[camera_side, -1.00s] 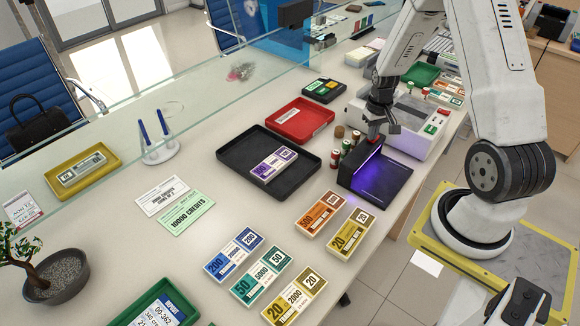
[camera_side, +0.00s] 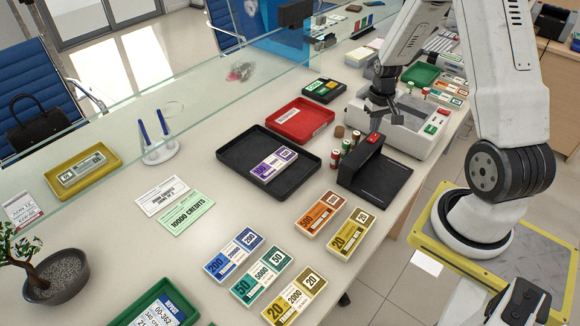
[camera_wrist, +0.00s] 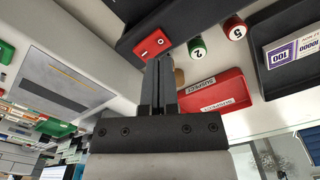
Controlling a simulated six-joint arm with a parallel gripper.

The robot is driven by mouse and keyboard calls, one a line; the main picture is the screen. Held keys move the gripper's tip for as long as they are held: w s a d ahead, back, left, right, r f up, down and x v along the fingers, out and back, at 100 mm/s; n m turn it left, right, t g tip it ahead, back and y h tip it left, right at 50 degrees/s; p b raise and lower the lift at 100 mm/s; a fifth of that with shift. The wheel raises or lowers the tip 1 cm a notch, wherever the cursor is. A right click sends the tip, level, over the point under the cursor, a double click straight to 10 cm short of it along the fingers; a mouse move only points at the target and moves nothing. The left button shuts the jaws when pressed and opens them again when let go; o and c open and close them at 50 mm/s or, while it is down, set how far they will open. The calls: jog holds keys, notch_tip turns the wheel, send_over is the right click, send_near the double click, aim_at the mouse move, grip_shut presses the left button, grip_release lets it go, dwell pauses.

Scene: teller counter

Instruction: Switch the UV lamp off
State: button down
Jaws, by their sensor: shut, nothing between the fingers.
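The UV lamp (camera_side: 358,162) is a black unit with a raised hood over a flat black base (camera_side: 388,183). No purple glow shows under its hood. Its red rocker switch (camera_side: 375,138) sits on top at the far end; the switch also shows in the wrist view (camera_wrist: 152,45), with its two marks. My gripper (camera_side: 383,118) is shut and empty. It is a little above and beyond the switch, apart from it in the side view. In the wrist view the shut fingers (camera_wrist: 160,62) point toward the switch.
A white counting machine (camera_side: 405,122) stands just behind the lamp. A black tray (camera_side: 235,160) with a purple-banded note bundle and a red tray (camera_side: 300,120) lie further left. Note bundles (camera_side: 320,213) lie in front.

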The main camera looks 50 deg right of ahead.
aim_at(371, 140)
jog(key=shift+r, duration=1.95)
jog(key=s+a+r+n+t, duration=0.1)
jog(key=a+r+n, duration=0.2)
jog(key=a, duration=1)
jog(key=s+a+r+n+t, duration=0.1)
jog(key=s+a+r+n, duration=0.1)
jog(key=a, duration=1.1)
jog(key=shift+r+n+t, duration=0.3)
jog(key=shift+r+n, duration=0.2)
jog(key=shift+r, duration=0.15)
